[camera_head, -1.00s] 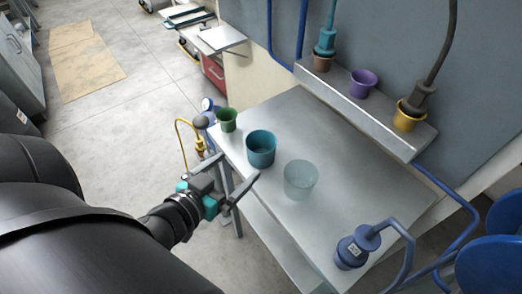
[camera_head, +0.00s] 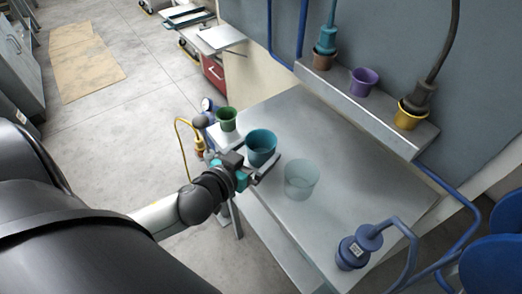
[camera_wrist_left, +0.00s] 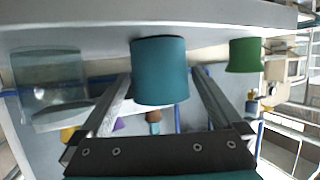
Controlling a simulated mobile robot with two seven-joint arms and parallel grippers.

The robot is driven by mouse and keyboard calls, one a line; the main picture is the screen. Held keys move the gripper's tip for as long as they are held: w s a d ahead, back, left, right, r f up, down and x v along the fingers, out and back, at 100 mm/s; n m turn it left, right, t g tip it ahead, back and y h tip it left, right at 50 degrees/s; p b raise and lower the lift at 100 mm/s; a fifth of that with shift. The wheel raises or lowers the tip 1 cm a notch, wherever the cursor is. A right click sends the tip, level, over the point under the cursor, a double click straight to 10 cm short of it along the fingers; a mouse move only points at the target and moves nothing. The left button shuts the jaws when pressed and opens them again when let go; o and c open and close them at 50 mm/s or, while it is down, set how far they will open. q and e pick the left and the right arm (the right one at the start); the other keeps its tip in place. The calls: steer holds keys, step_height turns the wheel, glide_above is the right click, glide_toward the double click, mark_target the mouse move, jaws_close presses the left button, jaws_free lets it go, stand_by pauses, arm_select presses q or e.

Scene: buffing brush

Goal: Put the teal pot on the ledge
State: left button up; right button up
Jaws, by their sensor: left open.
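The teal pot (camera_head: 261,146) stands upright on the grey table (camera_head: 340,228), between a green pot and a clear pot. My left gripper (camera_head: 251,168) is open at the near side of the teal pot. In the left wrist view, the teal pot (camera_wrist_left: 160,70) sits ahead, between the tips of the two spread fingers (camera_wrist_left: 160,90); I cannot tell whether they touch it. The ledge (camera_head: 357,110) runs along the wall behind the table, holding a brown pot (camera_head: 322,62), a purple pot (camera_head: 364,80) and a yellow pot (camera_head: 407,118). My right gripper is not in view.
The green pot (camera_head: 227,120) stands left of the teal pot, the clear pot (camera_head: 301,180) to its right. A blue plug with a cable (camera_head: 352,251) is at the table's front right. A dark cable (camera_head: 446,50) hangs into the yellow pot. The table's middle right is clear.

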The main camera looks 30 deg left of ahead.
arm_select(q)
steer(key=shift+x, duration=1.25)
steer(key=shift+c, duration=0.2)
steer(key=c, duration=1.1)
steer(key=shift+r, duration=0.1)
steer(key=shift+c, duration=0.2)
